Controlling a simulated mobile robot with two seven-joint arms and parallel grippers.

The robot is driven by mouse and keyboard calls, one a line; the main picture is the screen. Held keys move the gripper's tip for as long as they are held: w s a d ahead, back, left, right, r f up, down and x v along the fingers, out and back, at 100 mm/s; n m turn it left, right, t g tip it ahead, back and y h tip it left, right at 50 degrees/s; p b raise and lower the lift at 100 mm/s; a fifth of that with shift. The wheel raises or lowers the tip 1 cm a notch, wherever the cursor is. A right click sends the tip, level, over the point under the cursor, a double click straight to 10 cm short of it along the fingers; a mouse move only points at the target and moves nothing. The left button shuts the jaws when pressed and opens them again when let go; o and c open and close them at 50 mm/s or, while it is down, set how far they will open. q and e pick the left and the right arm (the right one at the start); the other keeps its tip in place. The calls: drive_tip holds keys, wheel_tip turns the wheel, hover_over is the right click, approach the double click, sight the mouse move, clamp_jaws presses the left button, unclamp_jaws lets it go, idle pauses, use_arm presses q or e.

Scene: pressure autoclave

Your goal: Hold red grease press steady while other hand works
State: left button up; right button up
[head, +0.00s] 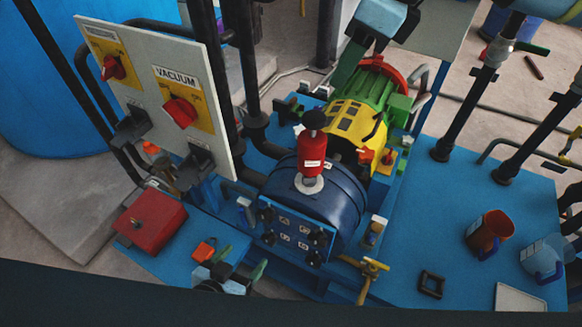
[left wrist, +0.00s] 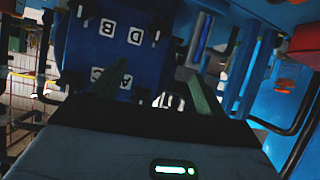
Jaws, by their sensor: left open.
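The red grease press (head: 312,160) is an upright red cylinder with a black knob, on a pale round base atop the dark blue drum. I cannot make it out in the left wrist view. My left gripper (head: 240,262) is low in the head view, in front of and left of the drum's square plate (head: 292,232), well below the press. It is open, with nothing seen between its dark green fingers. In the left wrist view the fingers (left wrist: 155,88) point toward the lettered plate (left wrist: 122,45).
A panel (head: 160,80) with red switches stands at left, with a red box (head: 152,220) below. A green and yellow motor (head: 365,110) is behind the drum. A brass valve (head: 372,270) is front right. An orange mug (head: 489,232) stands on the blue deck, which has free room.

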sight(302, 162)
use_arm(q)
drive_tip(key=w+d+r+h, duration=0.1)
drive_tip(key=w+r, duration=0.1)
drive_tip(key=r, duration=0.1)
drive_tip(key=w+d+r+m+t+h, duration=0.1)
drive_tip(key=w+d+r, duration=0.1)
drive_tip(key=r, duration=0.2)
drive_tip(key=w+d+r+t, duration=0.1)
drive_tip(key=w+d+r, duration=0.1)
drive_tip(key=w+r, duration=0.1)
drive_tip(key=shift+w+r+m+h, duration=0.1)
drive_tip(key=shift+r+m+h, duration=0.2)
drive_tip(key=shift+r+h, duration=0.1)
drive_tip(key=w+d+r+m+h, duration=0.1)
drive_tip(key=r, duration=0.2)
drive_tip(key=w+d+r+m+h, duration=0.1)
drive_tip(key=d+r, duration=0.1)
drive_tip(key=r, duration=0.1)
drive_tip(key=w+d+r+h, duration=0.1)
drive_tip(key=d+r+h, duration=0.1)
drive_tip(key=r, duration=0.1)
drive_tip(key=shift+d+r+m+t, duration=0.1)
drive_tip(key=shift+r+m+t, duration=0.2)
drive_tip(key=shift+m, duration=0.1)
drive_tip(key=shift+x, duration=3.95)
drive_tip(key=c, duration=1.4)
use_arm(e)
drive_tip(key=shift+c, duration=0.5)
